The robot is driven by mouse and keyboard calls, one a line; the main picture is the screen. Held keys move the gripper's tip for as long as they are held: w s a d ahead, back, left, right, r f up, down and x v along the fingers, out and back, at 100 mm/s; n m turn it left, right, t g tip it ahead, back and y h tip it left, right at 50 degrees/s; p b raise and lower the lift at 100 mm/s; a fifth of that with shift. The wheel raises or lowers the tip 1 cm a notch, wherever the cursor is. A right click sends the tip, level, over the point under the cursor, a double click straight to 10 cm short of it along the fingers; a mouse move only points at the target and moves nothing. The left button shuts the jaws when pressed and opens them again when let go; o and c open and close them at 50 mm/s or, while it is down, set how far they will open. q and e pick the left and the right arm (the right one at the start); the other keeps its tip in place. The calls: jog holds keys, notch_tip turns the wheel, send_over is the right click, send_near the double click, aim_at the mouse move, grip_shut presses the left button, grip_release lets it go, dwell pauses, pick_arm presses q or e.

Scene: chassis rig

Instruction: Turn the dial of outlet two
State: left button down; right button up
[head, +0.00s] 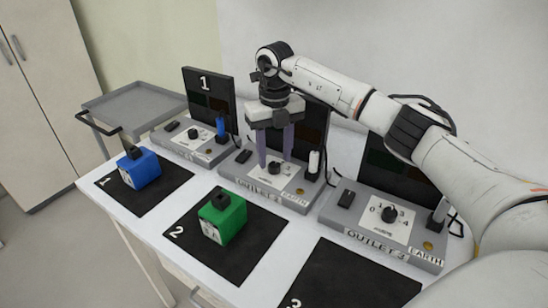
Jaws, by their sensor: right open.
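Outlet two (238,183) is the middle grey box on the white table, with a pale panel and a dark upright board behind it. Its small black dial (274,168) sits on the pale panel. My right gripper (275,165) points down over outlet two, open, with one purple-grey finger on each side of the dial. The fingertips are at about the dial's height; whether they touch it I cannot tell. The gripper and its wrist hide much of the board behind. My left gripper is not in view.
Outlet 1 (170,147) stands to the left and outlet 3 (345,240) to the right. In front, a blue block (145,170) and a green block (232,222) stand on black mats; mat 3 (340,280) is bare where visible. A grey cart (130,95) stands behind left.

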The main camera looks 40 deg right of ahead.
jog(key=shift+f, duration=0.95)
jog(key=shift+c, duration=0.4)
jog(key=c, duration=1)
jog(key=shift+o, duration=0.2)
